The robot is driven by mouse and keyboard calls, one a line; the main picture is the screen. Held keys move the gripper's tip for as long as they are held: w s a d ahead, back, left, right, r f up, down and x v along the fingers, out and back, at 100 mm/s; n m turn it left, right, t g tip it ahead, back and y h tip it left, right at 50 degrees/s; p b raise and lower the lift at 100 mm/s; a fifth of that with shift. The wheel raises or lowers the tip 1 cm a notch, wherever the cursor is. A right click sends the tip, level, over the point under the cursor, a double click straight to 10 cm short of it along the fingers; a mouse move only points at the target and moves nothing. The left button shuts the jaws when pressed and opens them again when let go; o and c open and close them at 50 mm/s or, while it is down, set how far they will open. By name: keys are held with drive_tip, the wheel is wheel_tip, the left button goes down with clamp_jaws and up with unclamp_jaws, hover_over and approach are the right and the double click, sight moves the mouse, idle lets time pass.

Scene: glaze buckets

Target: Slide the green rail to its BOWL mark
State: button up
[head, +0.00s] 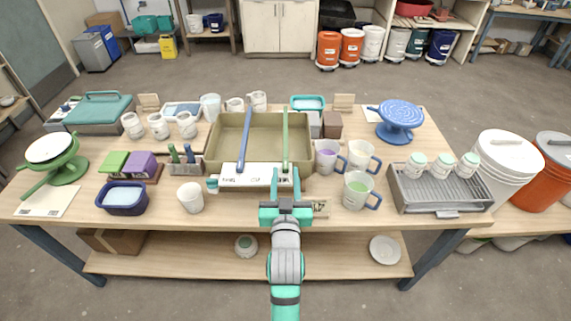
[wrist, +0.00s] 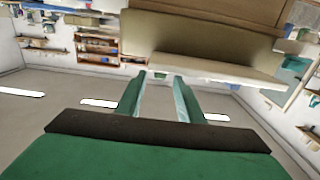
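The green rail (head: 285,142) lies front to back across the right part of an olive basin (head: 262,118). A blue rail (head: 243,140) lies across it further left. A white strip (head: 240,181) with dark marks runs along the basin's front edge; its lettering is too small to read. My gripper (head: 286,203) is in front of the basin, close to the near end of the green rail.
Purple and green glaze mugs (head: 357,190) stand right of the basin, with a grey tray (head: 438,190) of small jars further right. A white cup (head: 190,197) and a small brush rack (head: 184,163) stand left. Little table is free in front of the basin.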

sight(286, 170)
drive_tip(key=shift+w+d, duration=0.1)
drive_tip(key=shift+w, duration=2.4)
drive_tip(key=shift+c, duration=0.3)
clamp_jaws()
